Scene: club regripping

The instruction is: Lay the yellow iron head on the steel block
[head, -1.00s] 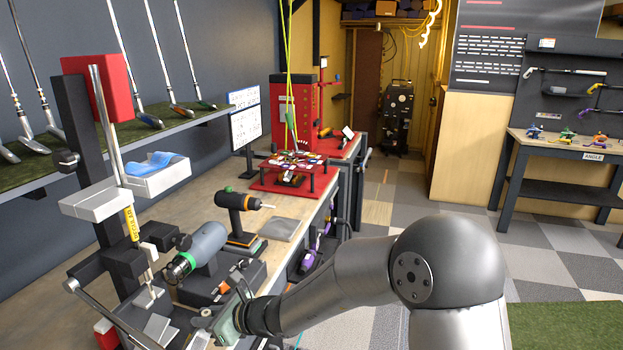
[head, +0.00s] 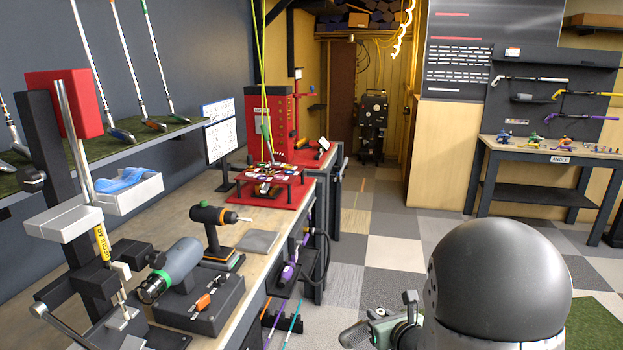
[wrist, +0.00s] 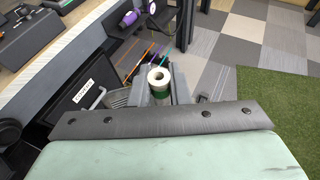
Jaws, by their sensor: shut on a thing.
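My gripper (head: 372,334) is off the bench's right side, low in the head view. In the wrist view my gripper (wrist: 160,92) is shut on a white roll with a green band (wrist: 159,82), which sits upright between the two grey fingers. Several small coloured pieces stand on the far bench marked ANGLE. A flat grey block (head: 257,242) lies near the bench's right edge and may be the steel block. Nothing rests on it.
The near workbench (head: 190,215) carries a drill (head: 212,217), a dark grey and green tool (head: 172,268) and a red stand with coloured pieces (head: 268,182). Clubs stand on the wall shelf. The checkered floor (head: 370,252) between the benches is clear. Green turf lies at right.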

